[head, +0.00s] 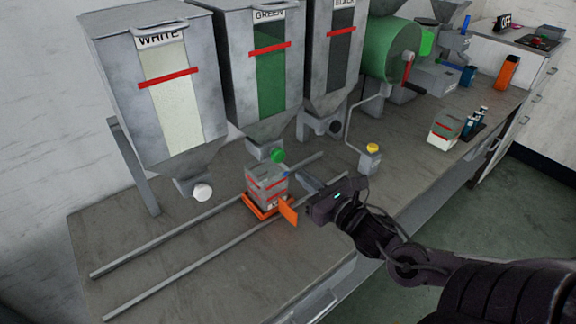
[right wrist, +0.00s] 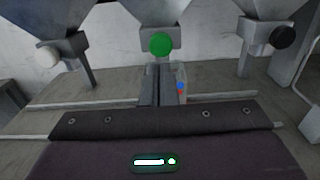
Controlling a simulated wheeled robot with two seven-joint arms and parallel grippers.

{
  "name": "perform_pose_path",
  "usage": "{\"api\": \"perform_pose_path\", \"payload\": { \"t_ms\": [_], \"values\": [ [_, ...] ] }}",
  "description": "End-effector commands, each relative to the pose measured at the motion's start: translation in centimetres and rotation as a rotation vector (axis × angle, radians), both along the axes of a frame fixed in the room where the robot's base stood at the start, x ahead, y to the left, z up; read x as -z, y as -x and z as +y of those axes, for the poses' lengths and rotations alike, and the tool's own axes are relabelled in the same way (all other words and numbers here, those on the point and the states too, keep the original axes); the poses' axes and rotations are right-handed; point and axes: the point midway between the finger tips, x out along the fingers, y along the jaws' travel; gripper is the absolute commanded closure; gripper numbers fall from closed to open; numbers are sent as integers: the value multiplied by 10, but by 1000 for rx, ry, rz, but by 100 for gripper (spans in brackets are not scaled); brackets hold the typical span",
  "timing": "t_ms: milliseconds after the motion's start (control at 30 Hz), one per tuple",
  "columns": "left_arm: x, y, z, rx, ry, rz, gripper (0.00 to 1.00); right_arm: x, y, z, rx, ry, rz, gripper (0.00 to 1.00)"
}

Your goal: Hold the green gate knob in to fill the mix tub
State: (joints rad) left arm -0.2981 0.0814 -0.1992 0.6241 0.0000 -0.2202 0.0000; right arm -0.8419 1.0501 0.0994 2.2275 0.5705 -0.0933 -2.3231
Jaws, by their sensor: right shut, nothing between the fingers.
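The green gate knob (head: 277,156) sticks out below the GREEN hopper (head: 264,70). It also shows in the right wrist view (right wrist: 160,44), just above and beyond my fingertips. The mix tub (head: 262,187), a greyish box with red lines, sits on an orange carriage (head: 258,210) under the green outlet. In the right wrist view the tub is mostly hidden behind my fingers. My right gripper (head: 301,176) is shut and empty, just right of the tub. Its fingers (right wrist: 161,72) point toward the hopper and look apart from the knob. My left gripper is out of view.
The WHITE hopper (head: 165,85) with a white knob (head: 202,192) and the BLACK hopper (head: 333,60) with a black knob (head: 335,127) flank the green one. Two rails (head: 190,263) run along the bench. A post with a yellow button (head: 372,148) stands to the right.

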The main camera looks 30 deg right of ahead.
Motion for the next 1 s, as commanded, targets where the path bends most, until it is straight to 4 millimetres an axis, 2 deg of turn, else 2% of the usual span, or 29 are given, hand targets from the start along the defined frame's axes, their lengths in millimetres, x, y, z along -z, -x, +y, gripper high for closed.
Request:
{"api": "perform_pose_path", "payload": {
  "t_ms": [200, 500, 700, 1000],
  "values": [
    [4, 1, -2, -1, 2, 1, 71, -1, -26, 2, 0, 2, -4, 100],
    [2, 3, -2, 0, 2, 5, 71, -2, -56, 4, 2, 0, -3, 100],
    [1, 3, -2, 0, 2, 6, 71, -1, -66, 5, 1, -1, 0, 100],
    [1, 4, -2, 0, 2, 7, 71, 0, -69, 6, -1, 0, 1, 100]
  ]
}}
